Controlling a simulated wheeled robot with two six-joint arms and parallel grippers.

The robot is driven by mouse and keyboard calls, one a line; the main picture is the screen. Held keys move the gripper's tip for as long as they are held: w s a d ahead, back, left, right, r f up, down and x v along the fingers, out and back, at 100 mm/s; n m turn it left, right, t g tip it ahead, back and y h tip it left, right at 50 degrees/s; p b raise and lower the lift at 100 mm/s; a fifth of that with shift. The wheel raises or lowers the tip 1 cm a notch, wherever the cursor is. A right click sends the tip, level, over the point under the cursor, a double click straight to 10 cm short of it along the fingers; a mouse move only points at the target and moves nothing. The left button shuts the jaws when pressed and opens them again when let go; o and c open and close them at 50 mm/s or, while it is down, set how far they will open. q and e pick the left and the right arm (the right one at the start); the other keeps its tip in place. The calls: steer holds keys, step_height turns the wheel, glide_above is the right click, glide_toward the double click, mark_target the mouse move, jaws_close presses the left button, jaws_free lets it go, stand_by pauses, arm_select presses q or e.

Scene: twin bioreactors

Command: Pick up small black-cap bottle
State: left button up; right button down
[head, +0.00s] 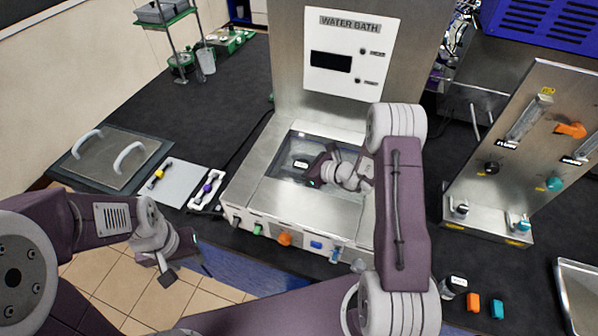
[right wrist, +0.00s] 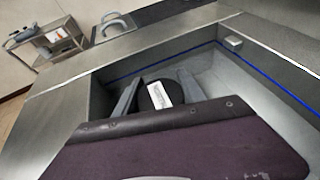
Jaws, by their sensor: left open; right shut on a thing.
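A black-cap bottle (head: 301,164) with a white label on its cap is inside the water bath basin (head: 328,202). My right gripper (head: 312,172) reaches down into the basin and is shut on this bottle. In the right wrist view, the black cap (right wrist: 159,95) shows between the two grey fingers, and the bottle's body is hidden. Whether it touches the basin floor I cannot tell. Another black-cap bottle (head: 454,285) stands on the bench at the lower right. My left gripper (head: 187,268) is open and empty, in front of the bench edge at the left.
The water bath's control panel (head: 344,70) rises behind the basin. A valve panel (head: 520,140) is at right. A handled metal lid (head: 108,160) lies at left. The basin walls surround my right gripper.

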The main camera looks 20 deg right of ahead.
steer(key=shift+r, duration=0.15)
step_height(320, 180, up, 10)
steer(key=shift+b, duration=0.45)
